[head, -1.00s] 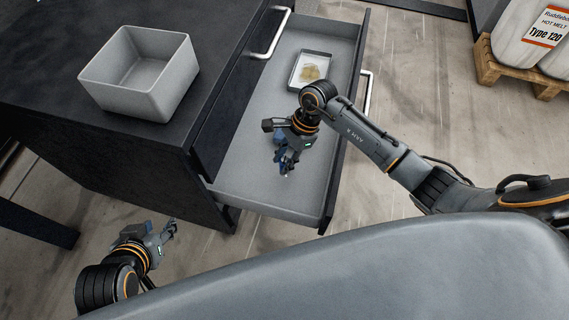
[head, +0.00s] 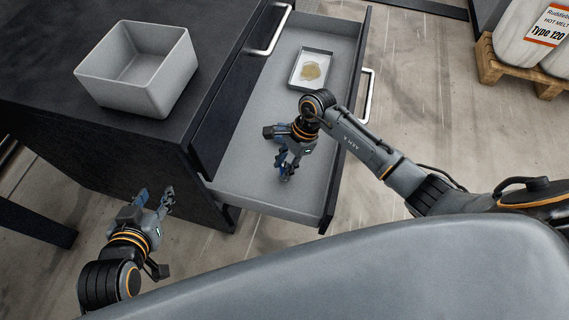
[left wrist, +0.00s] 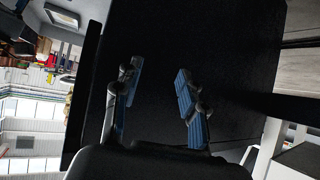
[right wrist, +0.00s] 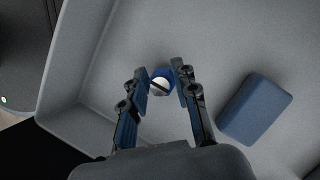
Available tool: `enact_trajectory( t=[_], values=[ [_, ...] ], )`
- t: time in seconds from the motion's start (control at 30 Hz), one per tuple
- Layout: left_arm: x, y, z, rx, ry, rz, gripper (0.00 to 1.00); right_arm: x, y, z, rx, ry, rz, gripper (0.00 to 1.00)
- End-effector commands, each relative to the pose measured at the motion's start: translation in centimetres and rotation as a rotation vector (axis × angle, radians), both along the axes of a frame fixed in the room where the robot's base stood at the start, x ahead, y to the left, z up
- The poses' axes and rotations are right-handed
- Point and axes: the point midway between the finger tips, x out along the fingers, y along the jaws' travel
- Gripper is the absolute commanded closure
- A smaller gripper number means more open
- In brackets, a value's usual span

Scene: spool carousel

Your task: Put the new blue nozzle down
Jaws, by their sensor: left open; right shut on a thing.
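My right gripper (head: 285,172) is over the near part of the open grey drawer (head: 245,185), pointing down. In the right wrist view, its fingers (right wrist: 163,86) are shut on the blue nozzle (right wrist: 158,73), which has a round whitish face and a dark slit. I cannot tell whether the nozzle touches the drawer floor. My left gripper (head: 155,198) is open and empty, outside the drawer by the dark cabinet front. In the left wrist view, its blue-padded fingers (left wrist: 160,98) stand apart before a dark surface.
A blue block (right wrist: 255,108) lies on the drawer floor beside the right gripper. A small tray (head: 295,81) with a yellowish-brown patch lies deeper in the drawer. An open grey bin (head: 125,92) stands on the dark cabinet top (head: 50,75). Drawer floor between tray and gripper looks clear.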

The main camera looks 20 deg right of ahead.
Motion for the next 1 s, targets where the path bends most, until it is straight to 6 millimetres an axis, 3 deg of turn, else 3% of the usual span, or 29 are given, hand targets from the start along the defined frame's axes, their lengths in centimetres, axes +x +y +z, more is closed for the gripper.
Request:
enact_trajectory(
  t=[0.03,0.13,0.53,0.67,1.0],
  values=[
    [0.1,0.0,0.1,-0.002,-0.01,0.0,0.59,0.0,0.0,0.0,0.0,0.0,0.0,0.67],
    [0.2,-0.1,0.2,-0.003,-0.012,-0.001,0.59,0.0,0.0,0.0,0.0,0.0,0.0,0.48],
    [-0.1,-0.1,0.1,0.0,0.006,-0.002,0.59,0.0,0.0,0.2,0.0,-0.001,0.0,0.48],
    [-1.6,0.5,-1.1,0.021,0.102,0.005,0.59,0.2,-0.4,1.3,-0.001,-0.004,-0.001,0.48],
    [-7.9,2.7,-4.5,0.095,0.443,0.032,0.59,0.7,-2.9,7.5,-0.002,-0.004,0.0,0.48]
  ],
)
